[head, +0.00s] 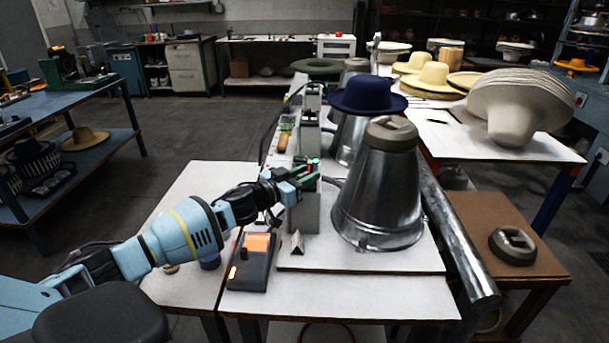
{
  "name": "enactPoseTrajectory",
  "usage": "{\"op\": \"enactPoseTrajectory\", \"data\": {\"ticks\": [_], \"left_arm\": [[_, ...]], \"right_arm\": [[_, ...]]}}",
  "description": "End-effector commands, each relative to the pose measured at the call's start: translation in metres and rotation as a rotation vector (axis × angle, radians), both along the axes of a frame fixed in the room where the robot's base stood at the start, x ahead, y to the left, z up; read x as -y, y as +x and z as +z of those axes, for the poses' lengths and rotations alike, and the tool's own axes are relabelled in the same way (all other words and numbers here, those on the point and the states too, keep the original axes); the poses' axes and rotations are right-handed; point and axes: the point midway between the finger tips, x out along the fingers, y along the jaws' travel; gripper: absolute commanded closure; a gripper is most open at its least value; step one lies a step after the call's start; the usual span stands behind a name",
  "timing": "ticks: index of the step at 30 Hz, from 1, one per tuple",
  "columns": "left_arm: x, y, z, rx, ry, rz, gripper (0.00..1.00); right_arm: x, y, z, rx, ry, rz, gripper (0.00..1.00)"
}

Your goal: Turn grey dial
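My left gripper (308,174) reaches in from the left. Its fingertips are at a grey upright control post (304,212) beside the large metal cone, and they overlap a small dark panel with red and green spots. I cannot make out the grey dial; the fingers may cover it. The frame is too small to tell whether the fingers are open, shut or touching anything. My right gripper is not in view.
The metal cone press (378,200) stands right of the post on a white table (350,288). A dark box with an orange top (256,243) sits in front of the post. A blue hat (367,95) is behind. A brown side table (470,215) stands to the right.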

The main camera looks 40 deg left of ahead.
Motion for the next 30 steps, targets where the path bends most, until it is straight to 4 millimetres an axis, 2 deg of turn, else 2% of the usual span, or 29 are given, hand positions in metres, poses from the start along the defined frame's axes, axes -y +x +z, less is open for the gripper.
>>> {"op": "enactPoseTrajectory", "data": {"ticks": [3, 9, 11, 20, 30], "left_arm": [[0.000, 0.000, 0.000, 0.000, 0.000, 0.000, 0.68], [0.000, 0.000, 0.000, 0.000, 0.000, 0.000, 0.94], [0.000, 0.000, 0.000, 0.000, 0.001, 0.000, 1.00], [0.001, 0.000, 0.000, 0.000, -0.001, 0.017, 1.00], [0.001, -0.001, 0.001, 0.000, -0.008, 0.190, 1.00]], "right_arm": [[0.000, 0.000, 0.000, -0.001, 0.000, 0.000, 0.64], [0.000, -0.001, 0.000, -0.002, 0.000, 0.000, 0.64], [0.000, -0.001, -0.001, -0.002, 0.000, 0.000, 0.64], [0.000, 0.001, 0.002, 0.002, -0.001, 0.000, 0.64], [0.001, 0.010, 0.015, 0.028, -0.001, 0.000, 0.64]]}}
